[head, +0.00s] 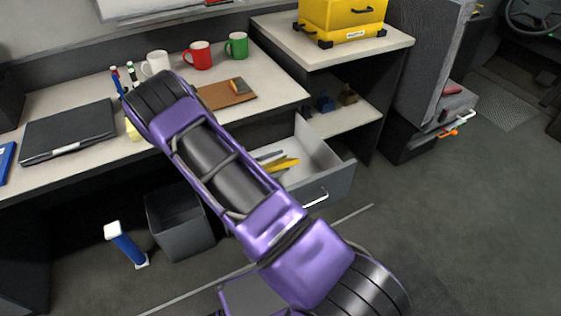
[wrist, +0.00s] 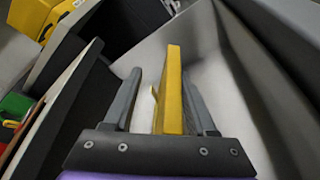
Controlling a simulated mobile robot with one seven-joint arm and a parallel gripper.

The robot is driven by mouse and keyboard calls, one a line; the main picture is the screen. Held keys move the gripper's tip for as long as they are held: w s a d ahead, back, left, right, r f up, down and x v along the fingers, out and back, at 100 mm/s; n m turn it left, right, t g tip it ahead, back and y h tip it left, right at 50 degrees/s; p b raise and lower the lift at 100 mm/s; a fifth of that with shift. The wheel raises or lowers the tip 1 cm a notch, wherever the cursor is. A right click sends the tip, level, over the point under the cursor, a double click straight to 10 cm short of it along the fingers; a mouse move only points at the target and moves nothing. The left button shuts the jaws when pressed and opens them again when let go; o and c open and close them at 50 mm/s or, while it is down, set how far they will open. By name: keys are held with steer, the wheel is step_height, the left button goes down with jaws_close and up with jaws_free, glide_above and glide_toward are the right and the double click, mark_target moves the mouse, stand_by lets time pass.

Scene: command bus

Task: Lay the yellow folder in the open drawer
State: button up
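The open drawer (head: 341,180) sticks out under the desk, with a pale inside and a grey front. The yellow folder (head: 286,164) is inside the drawer's outline, partly hidden by my arm. In the wrist view the yellow folder (wrist: 174,92) stands on edge between the two fingers of my gripper (wrist: 161,75). The fingers are apart, with a clear gap on the folder's left side and the right finger close beside it. The drawer (wrist: 232,75) surrounds them in this view. Whether the folder touches the drawer floor cannot be told.
The desk holds a closed laptop (head: 68,131), a red mug (head: 197,55), a green mug (head: 236,45), a white mug (head: 155,63) and a brown clipboard (head: 226,94). A yellow case (head: 341,17) sits on the right shelf unit. A grey bin (head: 180,222) stands below.

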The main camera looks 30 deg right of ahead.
steer(key=p+v, duration=0.1)
steer(key=v, duration=1.5)
steer(key=shift+a, duration=0.3)
steer(key=shift+w, duration=0.1)
